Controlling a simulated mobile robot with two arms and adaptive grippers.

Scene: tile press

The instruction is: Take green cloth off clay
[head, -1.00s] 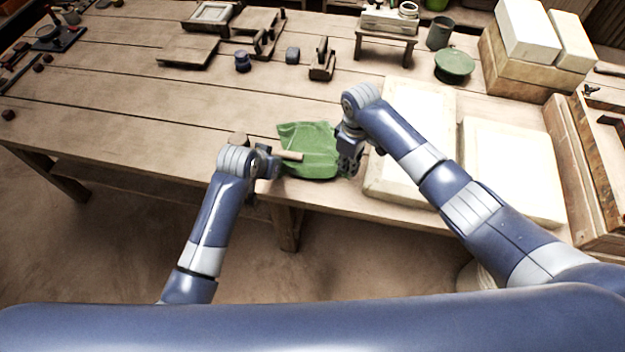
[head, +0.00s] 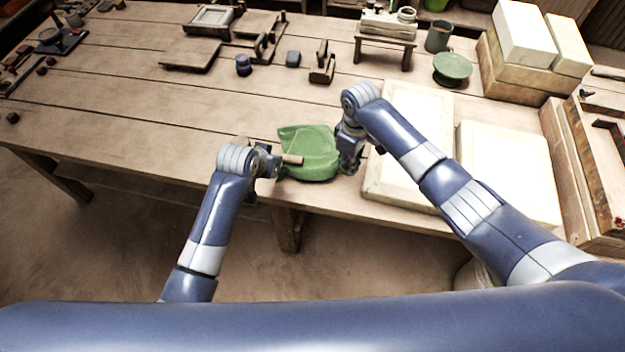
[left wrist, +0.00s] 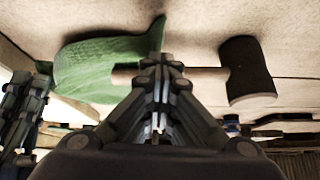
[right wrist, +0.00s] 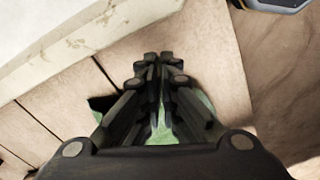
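The green cloth (head: 308,152) lies bunched and domed near the table's front edge. It also shows in the left wrist view (left wrist: 88,68), with one corner standing up. No clay can be seen; whatever is under the cloth is hidden. My right gripper (head: 348,162) is at the cloth's right edge, its fingers nearly together, with green between and below them in the right wrist view (right wrist: 160,128). It appears shut on the cloth's edge. My left gripper (head: 272,162), at the cloth's left side, is shut on the handle of a dark-headed mallet (left wrist: 248,72).
Two pale slabs (head: 508,170) lie right of the cloth, under and beside my right arm. The table's left middle is clear.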

